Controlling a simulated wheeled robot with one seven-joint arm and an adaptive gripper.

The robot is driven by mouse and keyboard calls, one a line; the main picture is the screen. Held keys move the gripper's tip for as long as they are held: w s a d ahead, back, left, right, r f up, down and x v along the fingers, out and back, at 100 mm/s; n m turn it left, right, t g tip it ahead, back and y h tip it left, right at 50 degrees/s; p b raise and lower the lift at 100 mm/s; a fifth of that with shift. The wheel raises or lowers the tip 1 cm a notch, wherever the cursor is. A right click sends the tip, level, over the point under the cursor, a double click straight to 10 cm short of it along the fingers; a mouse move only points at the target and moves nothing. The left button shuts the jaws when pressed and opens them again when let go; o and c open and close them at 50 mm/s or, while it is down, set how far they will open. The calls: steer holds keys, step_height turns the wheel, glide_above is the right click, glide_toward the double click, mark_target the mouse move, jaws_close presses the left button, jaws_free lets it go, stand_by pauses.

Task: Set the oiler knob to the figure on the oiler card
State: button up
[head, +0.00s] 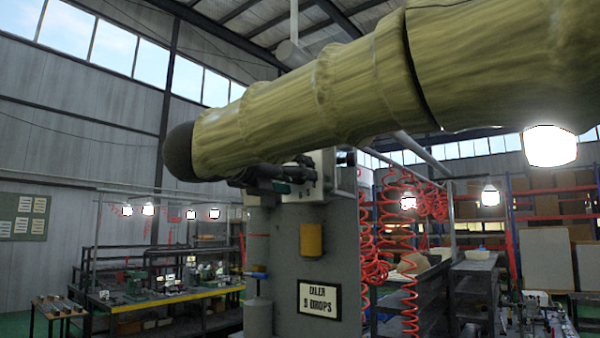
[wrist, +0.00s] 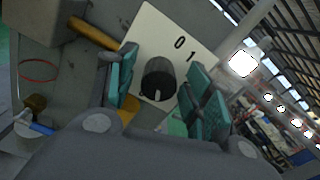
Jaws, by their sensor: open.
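The oiler card (head: 320,299) hangs low on the grey panel in the head view and reads "OILER 5 DROPS". The black oiler knob (wrist: 158,77) sits on a white dial plate (wrist: 152,32) in the wrist view. A pale mark on the knob points to the bottom of that picture. The figures 0 and 1 show on the plate above and right of the knob; other figures are hidden or out of view. My gripper (wrist: 162,82) is open, its teal fingers on either side of the knob; contact cannot be told. In the head view my gripper (head: 280,176) hides the knob.
A yellow cylinder (head: 311,240) stands out from the panel above the card. Red coiled hoses (head: 375,262) hang right of the panel. In the wrist view a yellow bar (wrist: 92,33), a red ring (wrist: 38,70) and a blue-handled fitting (wrist: 36,124) lie left of my fingers.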

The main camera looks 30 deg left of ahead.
steer(key=shift+s+a, duration=0.1)
steer(key=shift+s, duration=0.05)
steer(key=shift+c, duration=1)
steer(key=c, duration=0.8)
steer(key=shift+n+b, duration=0.4)
steer(key=shift+b, duration=0.35)
steer(key=o, duration=1)
